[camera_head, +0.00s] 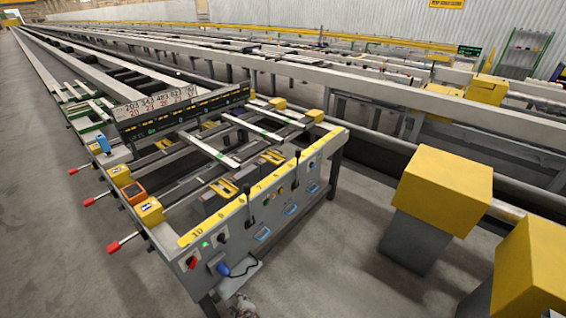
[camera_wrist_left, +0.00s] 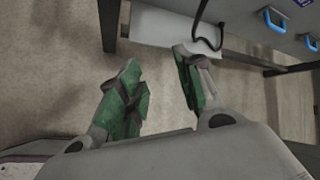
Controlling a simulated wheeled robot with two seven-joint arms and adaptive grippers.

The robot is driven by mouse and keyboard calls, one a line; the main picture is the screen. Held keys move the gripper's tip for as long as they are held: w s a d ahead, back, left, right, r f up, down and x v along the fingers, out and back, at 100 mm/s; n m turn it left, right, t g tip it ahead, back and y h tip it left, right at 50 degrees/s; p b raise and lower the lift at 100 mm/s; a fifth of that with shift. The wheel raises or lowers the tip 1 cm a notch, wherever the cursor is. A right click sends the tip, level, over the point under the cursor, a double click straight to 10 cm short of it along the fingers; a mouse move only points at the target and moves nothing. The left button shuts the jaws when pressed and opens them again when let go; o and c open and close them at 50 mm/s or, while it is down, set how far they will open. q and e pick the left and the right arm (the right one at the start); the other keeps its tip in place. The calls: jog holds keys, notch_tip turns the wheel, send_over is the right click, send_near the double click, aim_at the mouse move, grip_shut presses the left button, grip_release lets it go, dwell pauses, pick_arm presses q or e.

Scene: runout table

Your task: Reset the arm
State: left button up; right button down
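My left gripper (camera_wrist_left: 157,58) fills the lower part of the left wrist view. Its two green-padded fingers stand apart with bare floor between them, so it is open and empty. The right fingertip overlaps the edge of a light grey shelf (camera_wrist_left: 160,25) in the picture; I cannot tell whether they touch. In the head view only a small grey part shows at the bottom edge, below the control panel (camera_head: 262,215), and I cannot tell whether it is this gripper. My right gripper is in neither view.
The runout table's frame (camera_head: 215,155) carries red-tipped levers (camera_head: 113,247) on its left side. A blue plug with a cable (camera_head: 224,269) hangs by the panel's shelf. Yellow-topped posts (camera_head: 445,190) stand at right. Grey floor (camera_head: 60,220) is clear at left.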

pick_arm(q)
jog(key=s+f+n+g+h, duration=0.3)
jog(key=s+f+n+h, duration=0.2)
jog(key=s+f+n, duration=0.65)
jog(key=s+a+f+n+g, duration=0.1)
jog(key=s+a+f+n, duration=0.1)
jog(key=s, duration=0.8)
jog(key=s+a+f+n+g, duration=0.1)
jog(key=s+a+f+n, duration=0.1)
jog(key=s, duration=0.7)
jog(key=s+a+f+n+g+y, duration=0.1)
jog(key=s+a+f+n, duration=0.1)
jog(key=s, duration=0.8)
jog(key=a+n, duration=0.1)
jog(key=a, duration=0.1)
jog(key=shift+s+a+f+g, duration=0.15)
jog(key=shift+s+a+g, duration=0.15)
jog(key=shift+s+g, duration=0.1)
jog(key=shift+w, duration=0.1)
